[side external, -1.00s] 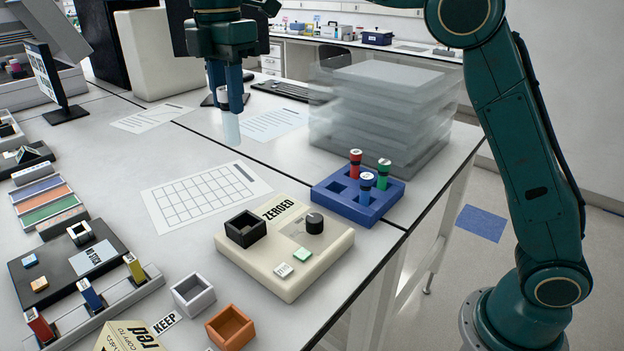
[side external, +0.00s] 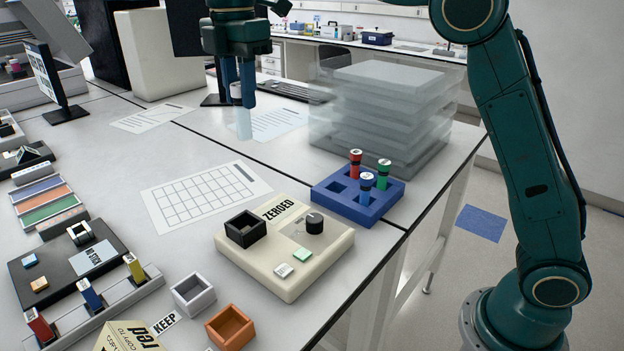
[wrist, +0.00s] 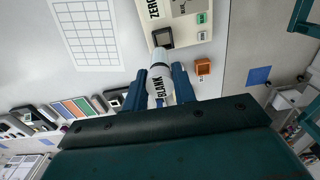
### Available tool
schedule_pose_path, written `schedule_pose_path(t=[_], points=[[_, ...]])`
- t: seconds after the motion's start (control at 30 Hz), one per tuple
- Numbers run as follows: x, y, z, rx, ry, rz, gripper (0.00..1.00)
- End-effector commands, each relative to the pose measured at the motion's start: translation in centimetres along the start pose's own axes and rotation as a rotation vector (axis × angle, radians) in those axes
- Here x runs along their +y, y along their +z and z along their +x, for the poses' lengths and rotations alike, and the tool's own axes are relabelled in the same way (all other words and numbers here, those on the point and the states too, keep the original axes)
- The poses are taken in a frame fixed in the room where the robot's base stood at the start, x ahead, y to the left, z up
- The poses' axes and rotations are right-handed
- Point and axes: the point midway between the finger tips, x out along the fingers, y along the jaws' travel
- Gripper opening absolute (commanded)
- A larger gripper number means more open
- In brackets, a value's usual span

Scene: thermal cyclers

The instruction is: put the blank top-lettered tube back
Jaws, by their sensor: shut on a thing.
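My gripper (side external: 237,95) is shut on the blank tube, held upright in the air above the far part of the bench. The tube (side external: 243,122) has a clear body and a white cap in the side view. In the wrist view the tube (wrist: 160,84) shows the lettering BLANK between my fingers (wrist: 163,92). The blue rack (side external: 340,205) stands to the right and nearer the camera, apart from my gripper. It holds a red (side external: 355,163), a green (side external: 384,172) and a blue-capped tube (side external: 367,186). Its left hole (side external: 338,187) is empty.
A cream device marked ZEROED (side external: 300,275) with a black square well (side external: 244,230) stands in front of the rack. Translucent stacked boxes (side external: 380,110) stand behind the rack. A gridded sheet (side external: 195,200) lies left. White (side external: 194,300) and orange (side external: 230,330) open boxes stand in front.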

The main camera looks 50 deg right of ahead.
Motion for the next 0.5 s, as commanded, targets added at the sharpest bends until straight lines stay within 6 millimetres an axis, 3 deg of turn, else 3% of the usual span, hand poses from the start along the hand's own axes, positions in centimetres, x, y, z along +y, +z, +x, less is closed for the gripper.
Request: schedule_pose_path(t=[0.27,0.5], points=[[0.2,7.5,0.7,0.000,0.001,0.009,0.01],[-0.8,14.9,1.6,0.001,-0.001,0.009,0.01]])
